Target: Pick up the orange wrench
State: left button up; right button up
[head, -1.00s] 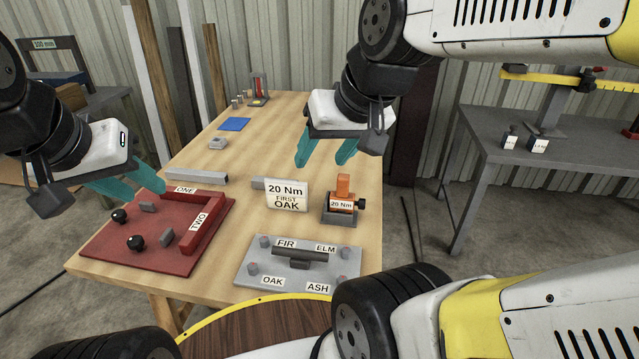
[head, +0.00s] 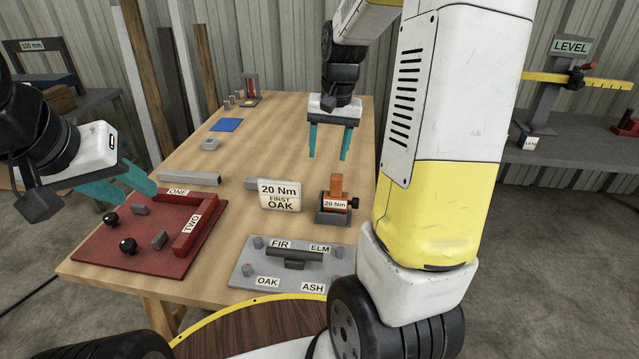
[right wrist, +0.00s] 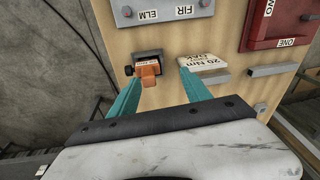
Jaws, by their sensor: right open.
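The orange wrench (head: 336,184) stands upright in a dark grey holder (head: 333,218) on the wooden table, with a "20 Nm" label on its front and a black knob at its side. It also shows in the right wrist view (right wrist: 149,74), between the two teal fingers and beyond their tips. My right gripper (head: 328,157) is open and empty, fingers pointing down, above and a little behind the wrench. It also shows in the right wrist view (right wrist: 160,75). My left gripper (head: 136,196) is at the left, over the red tray's edge, its teal fingers looking slightly apart and empty.
A "20 Nm FIRST OAK" sign (head: 280,196) stands just left of the wrench. A grey plate (head: 249,272) labelled FIR, ELM, OAK, ASH lies in front. A red board (head: 103,262) with black knobs is at left. Grey bars (head: 190,179) and a blue pad (head: 227,125) lie farther back.

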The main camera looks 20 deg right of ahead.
jog(key=m+g, duration=0.1)
jog(key=g, duration=0.1)
send_over(336, 185)
jog(key=w, duration=0.1)
jog(key=shift+h, duration=0.4)
notch_tip(336, 185, down, 7)
jog(key=shift+f, duration=0.15)
jog(key=f, duration=0.8)
jog(key=shift+w+d, duration=0.25)
jog(key=shift+d, duration=0.15)
jog(key=shift+r, duration=0.1)
grip_shut()
